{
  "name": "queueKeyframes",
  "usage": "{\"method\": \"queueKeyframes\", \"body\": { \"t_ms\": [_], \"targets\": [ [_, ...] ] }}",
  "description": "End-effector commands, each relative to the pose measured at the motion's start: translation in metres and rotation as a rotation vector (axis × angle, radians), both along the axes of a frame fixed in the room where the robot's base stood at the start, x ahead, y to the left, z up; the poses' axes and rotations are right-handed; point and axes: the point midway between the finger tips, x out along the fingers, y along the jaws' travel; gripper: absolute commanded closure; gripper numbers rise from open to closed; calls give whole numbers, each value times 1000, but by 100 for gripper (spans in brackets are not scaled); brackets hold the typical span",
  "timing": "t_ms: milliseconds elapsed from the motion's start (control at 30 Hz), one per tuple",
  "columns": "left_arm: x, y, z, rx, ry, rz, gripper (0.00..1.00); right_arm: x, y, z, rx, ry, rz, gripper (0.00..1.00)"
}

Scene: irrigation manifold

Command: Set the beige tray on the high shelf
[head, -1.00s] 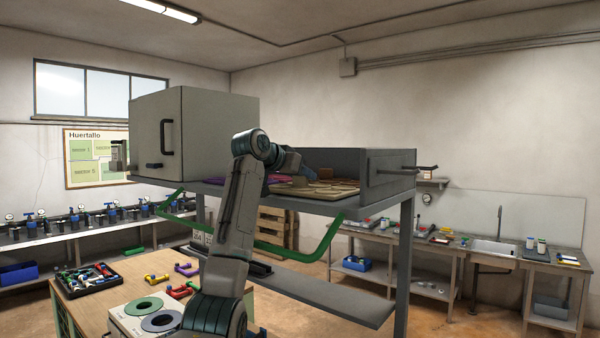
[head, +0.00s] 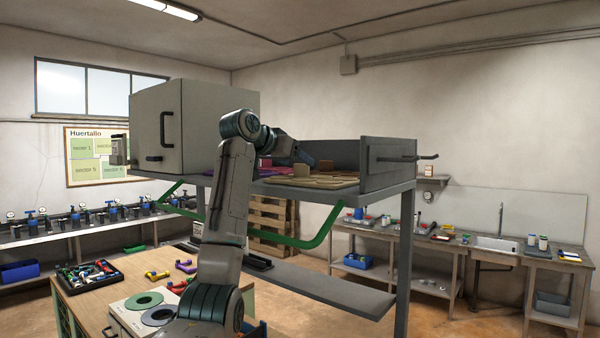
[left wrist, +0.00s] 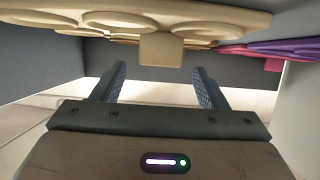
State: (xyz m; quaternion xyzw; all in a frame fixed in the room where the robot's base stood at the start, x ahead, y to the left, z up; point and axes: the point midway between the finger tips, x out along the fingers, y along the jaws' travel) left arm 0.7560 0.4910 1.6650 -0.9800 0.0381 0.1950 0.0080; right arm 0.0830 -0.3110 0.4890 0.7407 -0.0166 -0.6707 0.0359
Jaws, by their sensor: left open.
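The beige tray (head: 335,182), with round openings, lies on the high shelf (head: 370,194) near its front edge. It also shows along the top of the left wrist view (left wrist: 205,20), with a square beige tab (left wrist: 161,50) at its edge. My right gripper is not in view.
A purple tray (left wrist: 285,46) lies beside the beige one. A grey cabinet (head: 220,130) closes the shelf's left side and a grey panel (head: 388,165) its right. A green bar (head: 285,240) runs below the shelf front. A lower shelf (head: 330,285) is mostly bare.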

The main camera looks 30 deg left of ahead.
Motion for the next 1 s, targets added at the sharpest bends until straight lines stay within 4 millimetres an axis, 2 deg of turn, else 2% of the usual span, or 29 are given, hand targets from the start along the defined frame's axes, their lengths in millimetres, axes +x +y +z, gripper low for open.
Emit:
{"method": "queueKeyframes", "body": {
  "t_ms": [33,100,300,400,567,833,933,1000],
  "targets": [
    [-12,2,-1,1,-6,1,33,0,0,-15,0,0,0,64],
    [-25,3,5,0,-6,2,33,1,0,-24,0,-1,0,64],
    [-59,5,21,0,-4,0,33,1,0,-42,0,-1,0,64],
    [-69,5,26,-1,-2,0,33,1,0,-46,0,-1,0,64],
    [-76,6,30,-1,0,0,33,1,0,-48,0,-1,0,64],
    [-77,6,31,0,1,1,33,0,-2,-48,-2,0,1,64],
    [-76,12,23,1,6,14,33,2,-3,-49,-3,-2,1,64],
    [-76,22,7,6,16,37,33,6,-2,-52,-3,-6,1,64]
  ]
}}
